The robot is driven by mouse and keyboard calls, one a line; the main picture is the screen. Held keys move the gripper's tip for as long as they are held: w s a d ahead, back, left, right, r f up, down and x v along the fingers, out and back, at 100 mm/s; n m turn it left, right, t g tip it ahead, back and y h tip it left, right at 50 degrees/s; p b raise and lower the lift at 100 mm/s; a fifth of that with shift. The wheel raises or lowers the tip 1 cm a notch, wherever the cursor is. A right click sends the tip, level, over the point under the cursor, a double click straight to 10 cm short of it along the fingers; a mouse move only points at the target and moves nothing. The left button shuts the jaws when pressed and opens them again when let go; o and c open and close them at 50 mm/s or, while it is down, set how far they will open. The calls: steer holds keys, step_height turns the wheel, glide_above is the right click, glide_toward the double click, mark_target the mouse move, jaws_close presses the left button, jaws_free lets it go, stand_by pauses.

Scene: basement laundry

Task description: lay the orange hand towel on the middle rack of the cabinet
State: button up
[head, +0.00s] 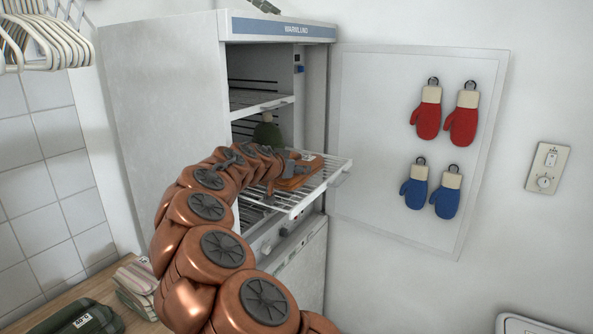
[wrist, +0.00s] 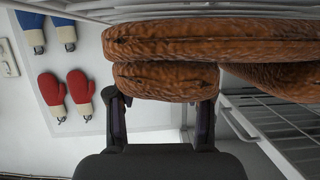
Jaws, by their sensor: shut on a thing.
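The orange hand towel (head: 300,174) is folded and lies flat at the pulled-out middle rack (head: 322,184) of the white cabinet (head: 165,100). I cannot tell whether it rests on the wires or hangs just above them. My gripper (head: 288,168) reaches in over this rack from the left and is shut on the towel. In the wrist view, the towel's thick folds (wrist: 210,45) fill the upper middle, with my gripper (wrist: 162,103) at its near fold, one finger on each side. My arm hides part of the rack.
A dark green item (head: 267,132) stands behind the towel, under the upper rack (head: 262,105). The cabinet door is open to the right, with red mittens (head: 428,115) and blue mittens (head: 416,190) on it. Striped cloths (head: 138,283) lie on the counter, lower left. Hangers (head: 45,40) hang upper left.

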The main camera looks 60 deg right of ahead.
steer(key=o, duration=1)
steer(key=shift+f, duration=0.35)
steer(key=shift+c, duration=0.2)
steer(key=o, duration=0.5)
steer(key=shift+s+f, duration=0.15)
steer(key=shift+f, duration=0.05)
steer(key=shift+c, duration=0.2)
steer(key=shift+r, duration=0.1)
steer(key=shift+r+p, duration=0.7)
steer(key=shift+p, duration=0.55)
steer(key=shift+a+f+b, duration=0.1)
steer(key=shift+a+b, duration=0.2)
steer(key=shift+b, duration=0.25)
steer(key=b+v, duration=0.4)
steer(key=v, duration=0.7)
steer(key=shift+w+r, duration=0.25)
steer(key=shift+r, duration=0.15)
steer(key=shift+a, duration=0.15)
